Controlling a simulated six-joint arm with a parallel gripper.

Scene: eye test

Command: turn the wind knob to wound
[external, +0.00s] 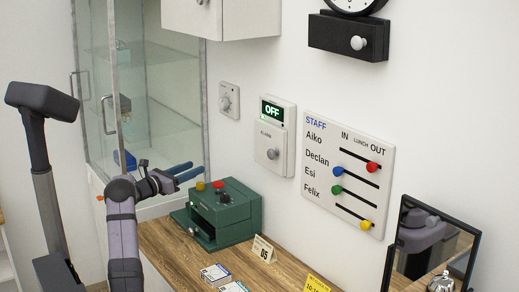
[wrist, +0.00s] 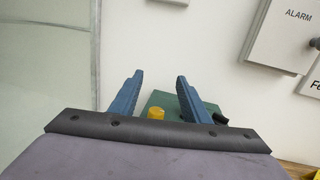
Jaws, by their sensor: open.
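A black box (external: 335,38) hangs on the wall under a round clock (external: 355,4), at the top right of the external view. A round white knob (external: 358,43) sits on its front; it looks like the wind knob, but I can read no label or setting on it. My gripper (external: 192,170) is far to the left of and below this knob, above the left side of a green machine (external: 240,212). In the wrist view my gripper (wrist: 160,76) has its two blue fingers apart with nothing between the tips. The white knob is not in the wrist view.
A wall dial (external: 229,101), an alarm box (external: 275,145) reading OFF and a staff board (external: 347,170) with coloured sliders are on the wall. A white cabinet (external: 240,18) juts out above. A glass cabinet (external: 160,90) stands at left. A wooden counter (external: 185,262) lies below.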

